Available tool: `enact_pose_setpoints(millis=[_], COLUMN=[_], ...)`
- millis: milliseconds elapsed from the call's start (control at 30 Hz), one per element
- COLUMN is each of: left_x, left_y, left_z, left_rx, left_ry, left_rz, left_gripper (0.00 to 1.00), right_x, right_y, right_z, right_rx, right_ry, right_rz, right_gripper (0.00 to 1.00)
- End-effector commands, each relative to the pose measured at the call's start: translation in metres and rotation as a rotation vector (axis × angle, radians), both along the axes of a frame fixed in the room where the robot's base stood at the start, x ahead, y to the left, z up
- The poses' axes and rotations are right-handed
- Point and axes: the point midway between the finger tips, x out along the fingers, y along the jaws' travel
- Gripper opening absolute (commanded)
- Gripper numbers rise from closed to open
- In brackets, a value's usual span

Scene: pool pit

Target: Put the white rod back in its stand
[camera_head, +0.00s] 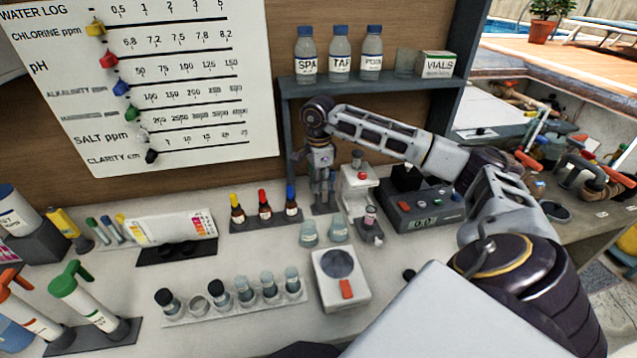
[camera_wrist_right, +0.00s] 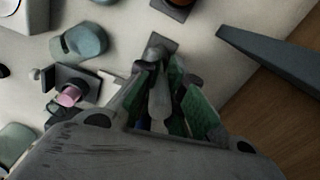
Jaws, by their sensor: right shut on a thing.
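My right gripper (camera_head: 322,190) points down at the back of the counter, beside the shelf's left post. In the right wrist view its green-padded fingers (camera_wrist_right: 165,95) are shut on a pale rod (camera_wrist_right: 158,103), which runs away from the camera between the pads. A small rounded grey end shows beyond the fingertips. In the head view the rod is mostly hidden by the fingers. A small dark base plate (camera_head: 325,209), which looks like the stand, lies just below the gripper. I cannot tell whether the rod touches it or sits in it. My left gripper is not in view.
A white device with a pink-topped vial (camera_head: 370,214) stands close to the right of the gripper, with a dark meter (camera_head: 424,208) beyond. Dropper bottles (camera_head: 264,206) stand to the left. Two glass cups (camera_head: 309,234) are in front. The shelf (camera_head: 375,87) is above.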

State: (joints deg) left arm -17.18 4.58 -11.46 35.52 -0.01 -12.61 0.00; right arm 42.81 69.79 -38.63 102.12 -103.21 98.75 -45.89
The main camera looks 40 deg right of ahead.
Motion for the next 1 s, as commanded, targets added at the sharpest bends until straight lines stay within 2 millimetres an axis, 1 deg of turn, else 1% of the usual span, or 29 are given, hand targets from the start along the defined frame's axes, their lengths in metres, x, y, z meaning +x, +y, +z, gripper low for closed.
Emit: enact_pose_setpoints(millis=[300, 333, 500, 833, 1000], left_x=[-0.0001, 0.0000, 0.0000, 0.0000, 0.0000], left_y=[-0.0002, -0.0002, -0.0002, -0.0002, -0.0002], left_z=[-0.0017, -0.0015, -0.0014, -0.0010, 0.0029], left_rx=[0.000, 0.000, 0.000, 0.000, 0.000], left_ry=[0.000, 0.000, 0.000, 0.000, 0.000], left_rz=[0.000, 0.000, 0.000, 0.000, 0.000], left_gripper=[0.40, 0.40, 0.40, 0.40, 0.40], right_x=[0.0000, 0.0000, 0.0000, 0.0000, 0.0001], right_y=[-0.0001, -0.0001, -0.0001, -0.0001, 0.0000], right_z=[-0.0026, -0.0024, -0.0022, -0.0015, 0.0043], right_rx=[0.000, 0.000, 0.000, 0.000, 0.000], right_ry=[0.000, 0.000, 0.000, 0.000, -0.001], right_rz=[0.000, 0.000, 0.000, 0.000, 0.000], right_gripper=[0.00, 0.14, 0.35, 0.35, 0.35])
